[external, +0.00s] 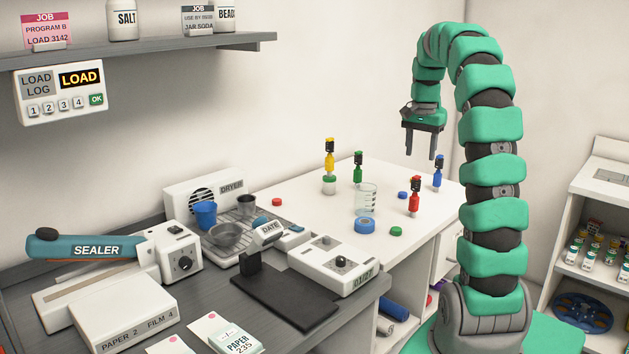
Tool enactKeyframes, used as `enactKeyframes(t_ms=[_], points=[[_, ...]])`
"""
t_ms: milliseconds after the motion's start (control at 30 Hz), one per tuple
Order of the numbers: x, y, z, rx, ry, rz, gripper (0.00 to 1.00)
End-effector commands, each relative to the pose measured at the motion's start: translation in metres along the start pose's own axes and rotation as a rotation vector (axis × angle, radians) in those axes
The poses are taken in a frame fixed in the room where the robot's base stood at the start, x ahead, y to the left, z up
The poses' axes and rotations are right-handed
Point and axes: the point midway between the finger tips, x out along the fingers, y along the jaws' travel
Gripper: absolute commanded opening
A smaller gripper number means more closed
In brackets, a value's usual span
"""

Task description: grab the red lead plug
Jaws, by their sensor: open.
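The red lead plug (414,198) stands upright on the white table, toward its right side, with a dark top. Similar plugs stand nearby: a blue one (438,173) behind it to the right, a green one (358,169) to the left, and a yellow one (330,156) farther left on a white-and-green base. My gripper (421,157) is open and empty, pointing down. In the picture it shows above the red plug, between the green and blue plugs. I cannot tell its exact distance from the plug.
A clear beaker (366,199) and a blue ring-like piece (365,226) stand left of the red plug. Small discs, green (396,231), blue (402,195) and red (277,202), lie on the table. A white device (334,262) sits at the front. A shelf unit (605,180) stands at right.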

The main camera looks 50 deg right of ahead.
Motion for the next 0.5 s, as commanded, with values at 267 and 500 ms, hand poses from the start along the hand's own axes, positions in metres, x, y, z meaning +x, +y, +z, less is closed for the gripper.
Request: enactKeyframes(t_ms=[267,500], points=[[0.035,0.0,0.001,-0.001,-0.003,0.003,0.53],[0.076,0.0,0.002,-0.002,-0.005,0.003,0.53]])
